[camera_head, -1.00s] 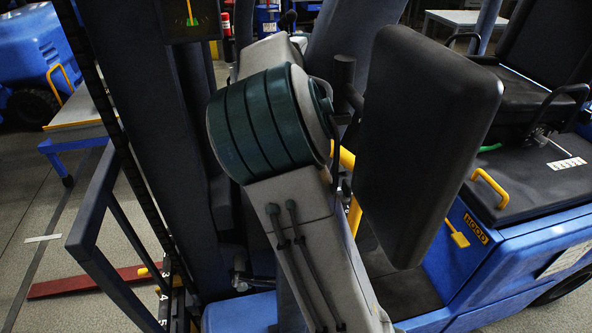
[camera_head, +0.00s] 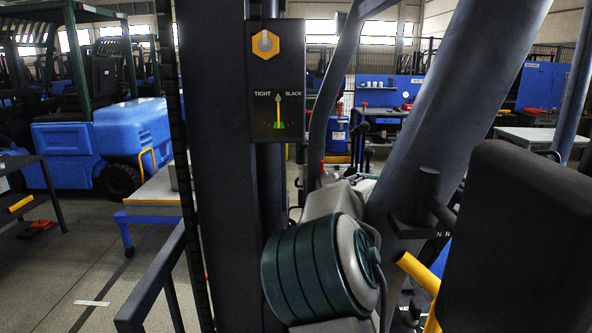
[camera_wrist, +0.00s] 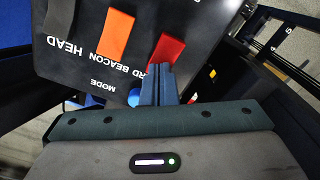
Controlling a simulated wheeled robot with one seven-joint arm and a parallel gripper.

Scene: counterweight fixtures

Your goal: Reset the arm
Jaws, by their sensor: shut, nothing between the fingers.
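In the wrist view my gripper (camera_wrist: 158,84) points away from the camera with its two blue-grey fingers together and nothing between them. The fingertips overlap a black control panel (camera_wrist: 85,68) in the picture; I cannot tell whether they touch it. In the head view my arm, a grey link with a dark green banded joint (camera_head: 312,272), is folded low in the middle beside a dark upright mast. My gripper is not in the head view.
The panel bears an orange rocker (camera_wrist: 116,34), a red rocker (camera_wrist: 168,50) and a blue knob (camera_wrist: 134,97). The mast carries a TIGHT/SLACK gauge (camera_head: 277,112) under a yellow hexagonal plate (camera_head: 265,44). A dark seat back (camera_head: 520,240) stands close on the right. A blue truck (camera_head: 105,140) is at left.

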